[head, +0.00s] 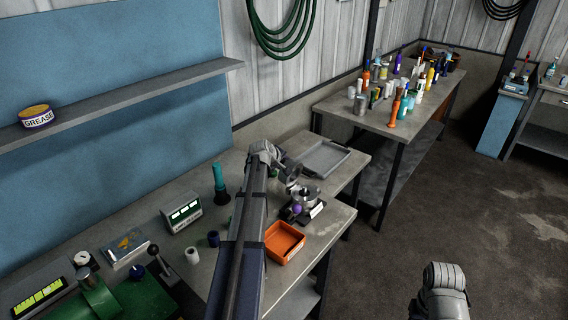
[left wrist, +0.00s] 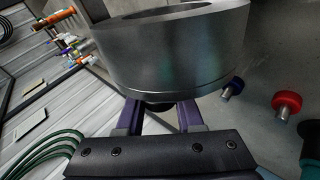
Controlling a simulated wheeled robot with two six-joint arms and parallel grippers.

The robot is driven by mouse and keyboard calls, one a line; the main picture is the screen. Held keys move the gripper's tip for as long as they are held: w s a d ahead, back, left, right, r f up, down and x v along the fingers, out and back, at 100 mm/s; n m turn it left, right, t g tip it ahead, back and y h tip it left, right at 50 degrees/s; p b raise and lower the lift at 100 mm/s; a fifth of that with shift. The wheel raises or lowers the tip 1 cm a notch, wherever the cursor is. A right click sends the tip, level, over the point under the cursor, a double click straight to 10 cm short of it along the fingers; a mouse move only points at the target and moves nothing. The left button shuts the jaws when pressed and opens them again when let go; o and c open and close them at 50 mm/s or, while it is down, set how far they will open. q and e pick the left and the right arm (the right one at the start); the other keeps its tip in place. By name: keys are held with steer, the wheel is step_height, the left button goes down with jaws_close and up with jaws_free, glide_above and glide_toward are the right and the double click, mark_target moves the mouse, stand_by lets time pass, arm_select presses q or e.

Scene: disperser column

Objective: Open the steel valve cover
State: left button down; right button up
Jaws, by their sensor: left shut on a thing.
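The steel valve cover, a thick round grey ring or cup (left wrist: 170,55), fills the top of the left wrist view. In the head view, a small steel assembly with a purple knob (head: 297,209) stands on the workbench; its steel part is partly hidden by my left arm. My left gripper (left wrist: 160,112) has its purple fingers shut on a dark part just under the steel cover; what they hold is mostly hidden. In the head view my left gripper (head: 293,186) is at the steel assembly. Only a link of my right arm shows, at the lower right.
An orange bin (head: 284,242) stands just in front of the assembly, and a grey tray (head: 325,158) lies behind it. A green-and-dark bottle (head: 220,184), a display box (head: 181,213) and small cups are to the left. A red knob (left wrist: 287,103) shows in the wrist view.

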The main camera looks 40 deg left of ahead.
arm_select(q)
steer(key=shift+s+d+f, duration=0.15)
steer(key=shift+s+f, duration=0.05)
steer(key=shift+s, duration=0.05)
steer(key=c, duration=0.5)
jaws_free()
steer(key=shift+w, duration=0.1)
steer(key=shift+c, duration=0.2)
steer(key=a+p+v, duration=0.1)
steer(key=p+v, duration=0.4)
steer(key=v, duration=0.2)
steer(key=shift+s+d+r, duration=0.3)
steer(key=shift+d, duration=0.15)
